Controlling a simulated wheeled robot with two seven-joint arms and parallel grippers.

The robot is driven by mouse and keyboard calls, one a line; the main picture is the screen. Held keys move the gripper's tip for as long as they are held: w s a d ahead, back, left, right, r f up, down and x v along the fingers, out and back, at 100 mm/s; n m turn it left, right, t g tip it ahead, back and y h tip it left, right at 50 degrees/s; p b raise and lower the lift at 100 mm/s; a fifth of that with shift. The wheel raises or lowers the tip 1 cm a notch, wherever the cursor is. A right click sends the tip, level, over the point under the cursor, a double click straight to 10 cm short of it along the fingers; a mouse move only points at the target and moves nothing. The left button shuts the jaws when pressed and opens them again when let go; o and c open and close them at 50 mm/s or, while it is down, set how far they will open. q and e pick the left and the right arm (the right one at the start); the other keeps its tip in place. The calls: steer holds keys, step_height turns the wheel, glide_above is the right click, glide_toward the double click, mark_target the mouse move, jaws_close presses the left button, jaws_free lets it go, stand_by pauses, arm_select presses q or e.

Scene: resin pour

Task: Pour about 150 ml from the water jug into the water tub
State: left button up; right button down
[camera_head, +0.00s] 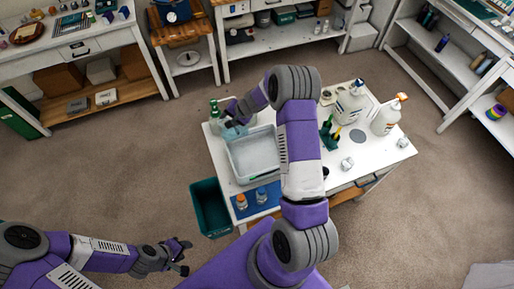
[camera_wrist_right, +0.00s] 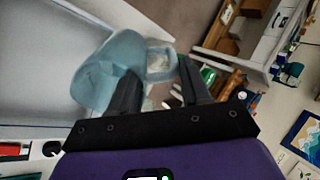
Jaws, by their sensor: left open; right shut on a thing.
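The water jug (camera_wrist_right: 104,78) is pale blue and translucent, with its handle (camera_wrist_right: 160,62) between my right fingers in the right wrist view. In the head view only part of the jug (camera_head: 236,132) shows, at the far left corner of the water tub. My right gripper (camera_head: 231,118) is shut on the jug. The water tub (camera_head: 233,162) is a pale, wide rectangular tub on the white table; its wall also shows in the right wrist view (camera_wrist_right: 40,65). I cannot tell the jug's exact tilt or see any stream. My left gripper (camera_head: 182,257) is open and empty, away from the table.
A dark green bin (camera_head: 209,207) stands on the floor beside the table. Two small bottles, one orange (camera_head: 241,202) and one blue (camera_head: 261,194), stand at the near edge. My right arm covers the table's middle.

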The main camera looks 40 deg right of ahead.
steer(key=shift+w+a+g+h, duration=0.3)
steer(key=shift+w+a+g, duration=0.2)
steer(key=shift+w+g, duration=0.3)
steer(key=shift+w+a+f+g+h, duration=0.25)
steer(key=shift+w+f+g, duration=0.1)
steer(key=shift+w, duration=0.15)
steer(key=shift+w+a+f+g+h, duration=0.2)
steer(key=shift+w+f+g+h, duration=0.1)
steer(key=shift+w, duration=0.2)
steer(key=shift+w+a+f+g+h+b, duration=0.2)
steer(key=shift+w+a+g+h+b, duration=0.05)
steer(key=shift+w+g, duration=0.3)
steer(key=shift+w+a+f+g+h+b, duration=0.2)
steer(key=shift+w+a+f+g+h, duration=0.05)
steer(key=shift+w+g, duration=0.25)
steer(key=shift+w+a+f+g+h+b, duration=0.2)
steer(key=shift+w+a+g+h+b, duration=0.05)
steer(key=shift+w+g, duration=0.3)
